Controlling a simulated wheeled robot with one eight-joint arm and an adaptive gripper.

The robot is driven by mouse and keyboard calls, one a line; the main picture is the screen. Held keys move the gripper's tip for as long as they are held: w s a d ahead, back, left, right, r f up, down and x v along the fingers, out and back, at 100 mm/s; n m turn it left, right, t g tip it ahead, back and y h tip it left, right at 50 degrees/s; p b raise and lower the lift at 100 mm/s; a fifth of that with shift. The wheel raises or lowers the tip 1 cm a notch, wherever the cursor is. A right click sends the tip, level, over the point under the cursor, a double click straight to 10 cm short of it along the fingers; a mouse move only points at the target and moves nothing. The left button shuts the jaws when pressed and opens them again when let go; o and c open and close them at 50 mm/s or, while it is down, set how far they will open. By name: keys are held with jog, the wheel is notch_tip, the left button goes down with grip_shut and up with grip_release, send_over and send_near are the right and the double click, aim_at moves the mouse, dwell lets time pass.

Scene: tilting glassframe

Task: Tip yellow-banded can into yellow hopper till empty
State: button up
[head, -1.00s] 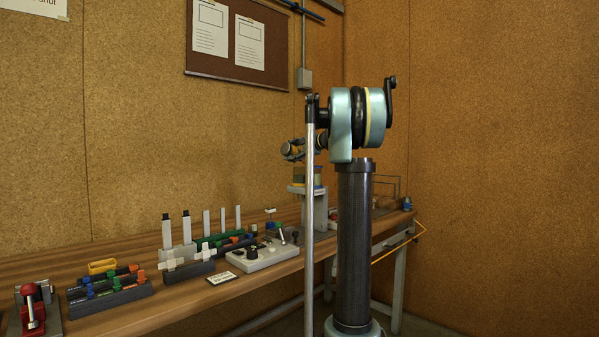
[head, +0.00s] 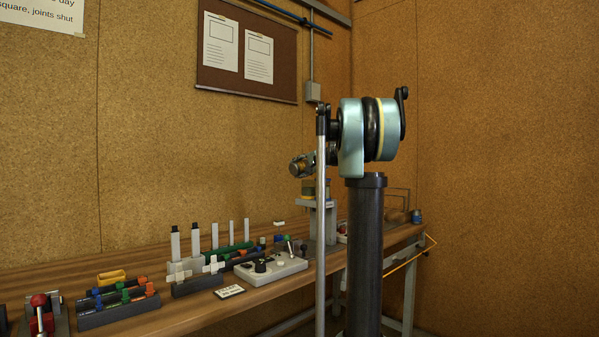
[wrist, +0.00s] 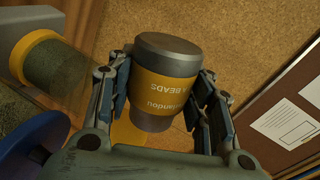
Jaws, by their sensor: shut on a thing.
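The yellow-banded can (wrist: 168,88), grey with printed letters on its band, sits between the fingers of my gripper (wrist: 168,100) in the wrist view. The fingers are shut on it from both sides. In the head view the can (head: 298,167) shows small and tilted close to horizontal, above the bench and by the grey stand. A yellow surface (wrist: 127,132), perhaps the hopper, shows partly behind the can in the wrist view. I cannot tell if beads are leaving the can; its far end is hidden.
A clear cylinder with green contents (wrist: 55,68) and a blue round part (wrist: 30,140) lie left in the wrist view. The grey stand (head: 330,222), a control box (head: 270,268) and racks (head: 118,308) occupy the bench. A pinboard (head: 247,50) hangs behind.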

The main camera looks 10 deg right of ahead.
jog(key=n, duration=0.1)
jog(key=n+t+h, duration=0.1)
jog(key=n, duration=0.1)
jog(key=shift+w+d+r, duration=0.15)
jog(key=shift+w+d, duration=0.05)
jog(key=shift+d, duration=0.15)
jog(key=n, duration=0.2)
jog(key=n+t, duration=0.1)
jog(key=shift+w+d+r+n+h, duration=0.15)
jog(key=shift+w+d+n+h, duration=0.1)
jog(key=shift+d+n+h, duration=0.05)
jog(key=shift+w+d+r+n+t, duration=0.2)
jog(key=shift+d+r+n+t, duration=0.15)
jog(key=shift+r+n, duration=0.55)
jog(key=shift+w+d+r+n+t, duration=0.25)
jog(key=shift+r+n, duration=0.3)
jog(key=shift+n, duration=0.6)
jog(key=shift+w+d+r+n+t, duration=0.15)
jog(key=shift+d+r+n+t, duration=0.2)
jog(key=shift+r+n, duration=0.55)
jog(key=shift+a+f, duration=0.1)
jog(key=shift+f, duration=0.05)
